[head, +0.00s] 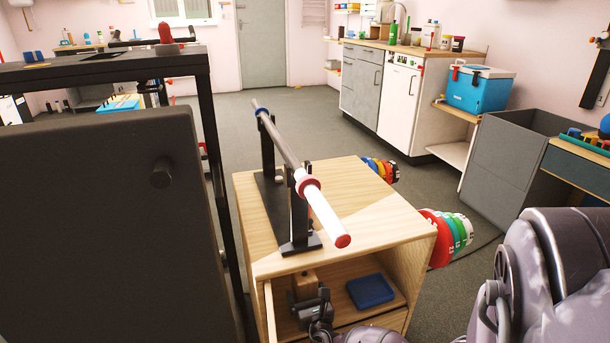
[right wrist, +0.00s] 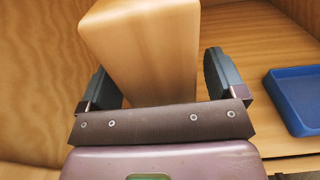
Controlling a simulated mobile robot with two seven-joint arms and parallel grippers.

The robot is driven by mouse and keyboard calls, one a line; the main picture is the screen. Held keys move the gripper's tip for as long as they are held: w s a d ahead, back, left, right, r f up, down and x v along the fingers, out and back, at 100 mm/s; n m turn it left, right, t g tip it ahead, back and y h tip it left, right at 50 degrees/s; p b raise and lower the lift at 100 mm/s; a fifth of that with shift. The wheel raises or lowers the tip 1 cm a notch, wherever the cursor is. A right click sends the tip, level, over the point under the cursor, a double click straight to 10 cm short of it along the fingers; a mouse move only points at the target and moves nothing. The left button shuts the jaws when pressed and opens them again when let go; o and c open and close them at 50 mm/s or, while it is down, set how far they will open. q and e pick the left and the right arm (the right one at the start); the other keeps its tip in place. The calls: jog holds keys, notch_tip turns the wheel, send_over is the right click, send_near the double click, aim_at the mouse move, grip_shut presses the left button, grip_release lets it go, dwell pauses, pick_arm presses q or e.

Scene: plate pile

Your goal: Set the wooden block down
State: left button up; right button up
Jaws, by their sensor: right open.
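The wooden block (head: 304,281) is a pale, box-shaped piece inside the open wooden cabinet (head: 345,215), near its left wall. In the right wrist view the block (right wrist: 150,45) stands between the two fingers of my right gripper (right wrist: 163,85). The fingers are apart, with a gap showing on each side of the block. In the head view my right gripper (head: 310,299) reaches into the cabinet from the front and hides the lower part of the block. The block's contact with the shelf is hidden. My left gripper is not in view.
A blue tray (head: 370,290) lies on the shelf right of the block; it also shows in the right wrist view (right wrist: 298,98). A black stand with a barbell (head: 290,160) is on the cabinet top. Coloured plates (head: 445,235) hang at its right side. A dark panel (head: 110,220) stands left.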

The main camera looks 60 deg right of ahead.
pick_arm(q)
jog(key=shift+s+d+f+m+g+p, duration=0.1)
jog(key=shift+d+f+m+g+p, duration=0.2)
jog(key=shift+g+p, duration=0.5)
pick_arm(e)
jog(key=v, duration=1)
jog(key=shift+s+r, duration=0.15)
jog(key=shift+a, duration=0.15)
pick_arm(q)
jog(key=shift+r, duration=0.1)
